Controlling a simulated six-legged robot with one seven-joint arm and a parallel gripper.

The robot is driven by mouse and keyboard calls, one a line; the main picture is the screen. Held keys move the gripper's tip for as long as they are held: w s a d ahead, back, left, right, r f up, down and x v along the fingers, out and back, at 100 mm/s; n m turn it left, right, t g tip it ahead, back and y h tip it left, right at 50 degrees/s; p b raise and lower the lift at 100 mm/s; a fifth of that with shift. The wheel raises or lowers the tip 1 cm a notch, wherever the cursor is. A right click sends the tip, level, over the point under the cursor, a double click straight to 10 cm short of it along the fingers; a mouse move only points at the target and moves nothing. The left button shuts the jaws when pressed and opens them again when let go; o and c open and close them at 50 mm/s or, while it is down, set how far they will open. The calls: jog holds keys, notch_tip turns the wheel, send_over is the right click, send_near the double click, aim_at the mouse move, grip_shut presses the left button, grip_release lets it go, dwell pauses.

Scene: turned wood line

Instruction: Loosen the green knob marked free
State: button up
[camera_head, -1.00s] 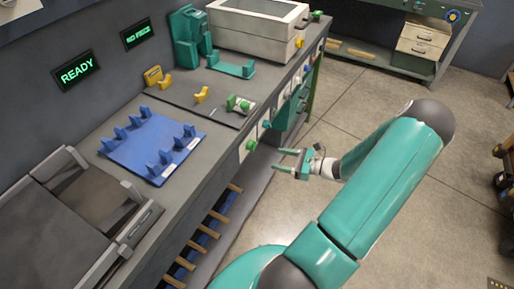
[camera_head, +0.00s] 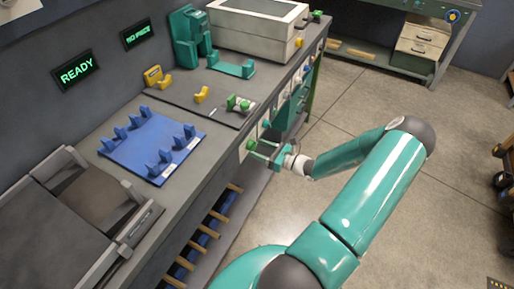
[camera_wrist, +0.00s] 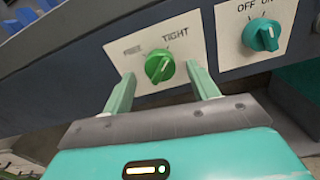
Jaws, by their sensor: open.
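The green knob (camera_wrist: 160,66) sits on a white plate (camera_wrist: 185,38) on the bench's front face. The plate reads "TIGHT" at upper right, and a fainter word at upper left looks like "FREE". The knob's pale pointer line slants toward the upper right. My gripper (camera_wrist: 160,82) is open in the wrist view, with one finger on each side of the knob and a gap to it on both sides. I cannot tell how deep the fingertips reach. In the head view my gripper (camera_head: 258,152) is at the bench's front face and largely covers the knob.
A teal knob (camera_wrist: 262,35) on an OFF/ON plate is just right in the wrist view. On the bench are a blue rack (camera_head: 150,148), yellow rests (camera_head: 201,94) and a grey-white box (camera_head: 255,22). Wooden rods (camera_head: 205,230) stick out below.

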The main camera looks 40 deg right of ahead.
jog(key=shift+x, duration=0.9)
jog(key=c, duration=1)
jog(key=shift+n, duration=0.3)
jog(key=shift+s+f+n, duration=0.1)
jog(key=shift+n, duration=8.6)
